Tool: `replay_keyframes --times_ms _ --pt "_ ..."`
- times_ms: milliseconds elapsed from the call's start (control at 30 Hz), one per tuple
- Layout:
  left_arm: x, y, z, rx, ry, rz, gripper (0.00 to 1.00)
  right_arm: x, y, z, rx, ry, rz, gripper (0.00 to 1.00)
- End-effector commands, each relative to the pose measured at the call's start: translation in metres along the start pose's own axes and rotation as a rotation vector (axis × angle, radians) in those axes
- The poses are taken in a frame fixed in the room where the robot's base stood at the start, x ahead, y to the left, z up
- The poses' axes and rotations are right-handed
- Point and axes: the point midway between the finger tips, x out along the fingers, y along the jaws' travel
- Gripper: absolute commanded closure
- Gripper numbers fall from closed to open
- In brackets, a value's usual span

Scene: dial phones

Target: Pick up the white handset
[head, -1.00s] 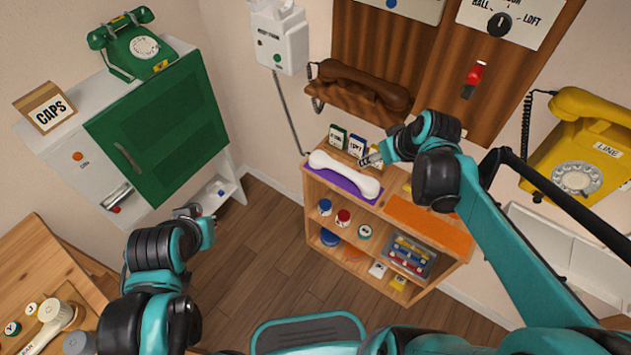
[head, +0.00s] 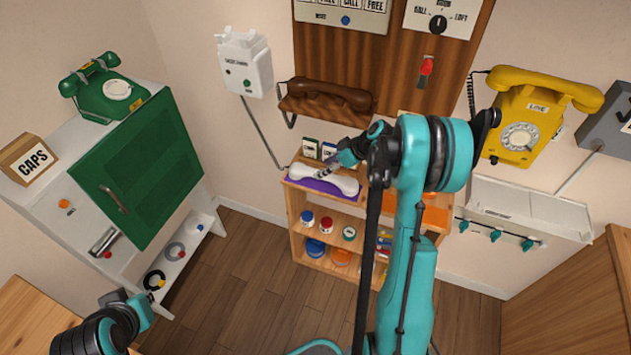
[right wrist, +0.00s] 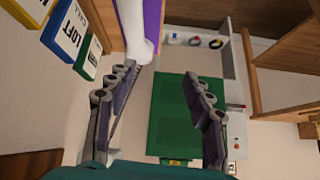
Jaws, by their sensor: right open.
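The white handset (head: 305,175) lies on a purple mat (head: 314,186) on top of the wooden shelf unit. My right gripper (head: 325,169) is over the handset's middle, and its arm hides part of the shelf's right side. In the right wrist view the jaws (right wrist: 160,82) are open with nothing between them. The handset (right wrist: 138,45) shows there at the top, by the tip of the left-hand finger; I cannot tell whether they touch. My left gripper (head: 133,301) is low at the left, away from the handset; its jaws are too small to read.
Small labelled cards (head: 311,149) stand behind the handset. A brown phone (head: 330,94) hangs on the wall above. The shelf below holds several jars (head: 326,225). A yellow phone (head: 530,120) is at the right, and a green-doored cabinet (head: 140,175) at the left. The floor between is clear.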

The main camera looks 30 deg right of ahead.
Motion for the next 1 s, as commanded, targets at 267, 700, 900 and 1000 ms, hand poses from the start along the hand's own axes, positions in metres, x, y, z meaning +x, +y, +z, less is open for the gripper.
replay_keyframes --times_ms 267,700,900,1000 --pt "-0.002 0.0 -0.001 0.0 0.0 0.0 1.0 0.015 0.028 0.028 -0.058 0.049 -0.016 0.48" --pt "0.002 0.0 0.002 0.0 0.0 0.0 1.0 0.046 0.046 0.054 -0.121 0.098 -0.03 0.48" --pt "0.008 0.0 0.006 0.0 0.0 0.0 1.0 0.065 0.047 0.052 -0.12 0.097 -0.03 0.48" --pt "0.015 0.0 0.01 0.0 0.0 0.0 1.0 0.079 0.049 0.051 -0.12 0.097 -0.03 0.48"
